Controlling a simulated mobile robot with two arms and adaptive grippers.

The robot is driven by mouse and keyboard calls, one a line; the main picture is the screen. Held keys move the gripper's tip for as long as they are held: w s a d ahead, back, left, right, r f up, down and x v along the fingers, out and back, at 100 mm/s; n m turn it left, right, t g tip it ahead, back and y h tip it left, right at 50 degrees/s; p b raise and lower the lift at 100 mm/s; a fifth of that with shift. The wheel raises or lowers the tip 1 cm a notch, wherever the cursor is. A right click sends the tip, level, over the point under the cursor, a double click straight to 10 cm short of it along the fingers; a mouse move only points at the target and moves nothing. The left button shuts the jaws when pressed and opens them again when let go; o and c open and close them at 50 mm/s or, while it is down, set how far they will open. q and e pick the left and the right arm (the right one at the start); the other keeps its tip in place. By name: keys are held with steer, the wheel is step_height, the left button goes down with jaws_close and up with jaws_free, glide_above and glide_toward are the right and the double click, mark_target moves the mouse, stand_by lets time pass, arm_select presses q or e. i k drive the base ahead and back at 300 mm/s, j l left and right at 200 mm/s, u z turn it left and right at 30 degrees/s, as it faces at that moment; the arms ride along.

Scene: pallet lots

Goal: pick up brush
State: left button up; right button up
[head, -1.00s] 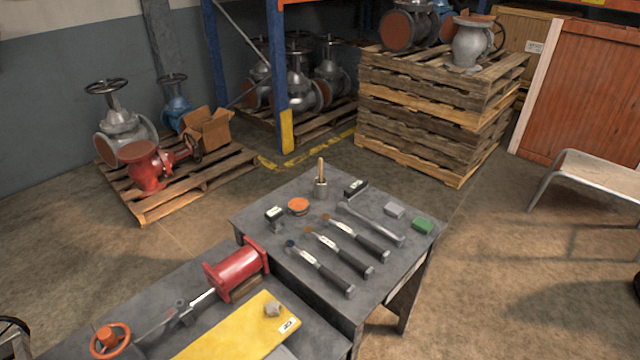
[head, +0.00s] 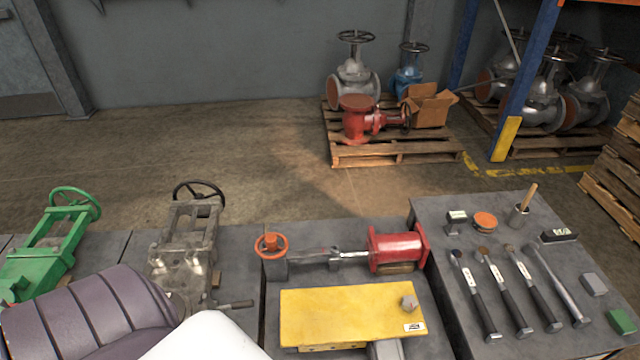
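A light wooden handle (head: 528,194) stands upright, slightly tilted, out of a small grey metal pot (head: 519,215) at the back of the right-hand grey table; its lower end is hidden in the pot, so I cannot tell if it is a brush. Several long tools with dark grips lie in a row on the same table, including one with a dark blue tip (head: 474,295), one with a brown tip (head: 503,290) and one with a tan tip (head: 533,288). I cannot tell whether any of these is a brush. Neither of my grippers is in view.
The right-hand table (head: 437,219) also holds an orange-topped round tin (head: 485,221), small blocks and a green block (head: 621,321). A loaded pallet (head: 390,152) stands behind.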

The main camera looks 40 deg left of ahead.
mark_target(529, 194)
steer(key=z, duration=0.55)
steer(key=i+l, duration=0.15)
steer(key=l, duration=0.2)
steer(key=i+l+z, duration=0.1)
steer(key=l, duration=0.25)
steer(key=i+l, duration=0.2)
steer(key=i+l+z, duration=0.1)
steer(key=l, duration=0.35)
steer(key=i+l+z, duration=0.35)
steer(key=i, duration=0.45)
steer(key=i+l+z, duration=0.1)
steer(key=i+z, duration=0.3)
steer(key=i, duration=0.4)
steer(key=i+u, duration=0.45)
steer(key=i, duration=0.2)
steer(key=i+l+u, duration=0.2)
steer(key=i+u, duration=0.25)
steer(key=i, duration=0.2)
steer(key=i+j+u, duration=0.1)
steer(key=u, duration=0.3)
steer(key=i+u, duration=0.2)
steer(key=u, duration=0.25)
steer(key=i+u, duration=0.2)
steer(key=u, duration=0.2)
steer(key=i+u, duration=0.15)
steer(key=u, duration=0.3)
steer(key=i+l+u, duration=0.15)
steer(key=u, duration=0.25)
steer(key=i+l+u, duration=0.15)
steer(key=u, duration=0.25)
